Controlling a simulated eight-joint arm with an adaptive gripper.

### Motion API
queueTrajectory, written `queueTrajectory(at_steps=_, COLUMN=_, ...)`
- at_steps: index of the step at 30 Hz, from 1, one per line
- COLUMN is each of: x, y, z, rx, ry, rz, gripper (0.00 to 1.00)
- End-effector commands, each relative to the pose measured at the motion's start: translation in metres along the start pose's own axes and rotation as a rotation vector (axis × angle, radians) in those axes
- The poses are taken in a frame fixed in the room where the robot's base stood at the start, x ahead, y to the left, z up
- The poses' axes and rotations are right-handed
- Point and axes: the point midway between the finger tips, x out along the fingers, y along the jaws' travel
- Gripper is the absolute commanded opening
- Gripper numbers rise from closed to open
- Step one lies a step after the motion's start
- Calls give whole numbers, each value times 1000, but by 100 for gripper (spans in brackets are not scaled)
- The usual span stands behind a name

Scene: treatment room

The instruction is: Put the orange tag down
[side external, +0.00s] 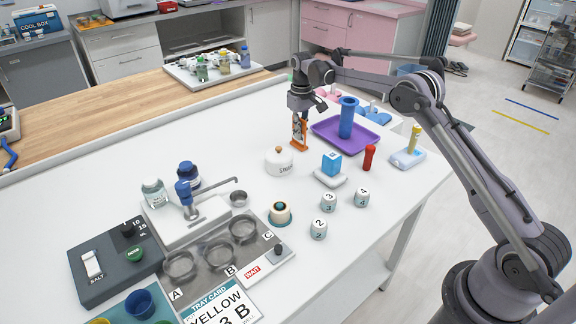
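The orange tag (301,144) is upright at my gripper's fingers, near the back middle of the white table. My gripper (299,127) points straight down and appears shut on the tag, with grey finger parts showing against the orange. The tag's lower edge is at or just above the table top; I cannot tell whether it touches. It is just behind the white round jar and left of the purple tray.
The white jar (279,162) stands close in front. The purple tray (325,131) holds a blue cylinder (347,118). A blue cube (332,163) on a white base and a red bottle (369,157) stand to the right. Clear white table lies left of the tag.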

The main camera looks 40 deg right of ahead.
Motion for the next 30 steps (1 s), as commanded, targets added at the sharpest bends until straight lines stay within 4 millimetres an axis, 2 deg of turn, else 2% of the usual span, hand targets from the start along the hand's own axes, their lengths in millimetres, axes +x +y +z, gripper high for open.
queueTrajectory(at_steps=1, x=0, y=0, z=0, rx=0, ry=0, rz=0, gripper=18)
queueTrajectory(at_steps=2, x=0, y=0, z=0, rx=0, ry=0, rz=0, gripper=27)
queueTrajectory(at_steps=3, x=0, y=0, z=0, rx=0, ry=0, rz=0, gripper=29)
queueTrajectory(at_steps=14, x=-4, y=0, z=0, rx=0, ry=0, rz=0, gripper=29)
queueTrajectory(at_steps=17, x=-14, y=0, z=0, rx=0, ry=0, rz=0, gripper=29)
queueTrajectory(at_steps=30, x=-93, y=0, z=0, rx=0, ry=0, rz=0, gripper=29)
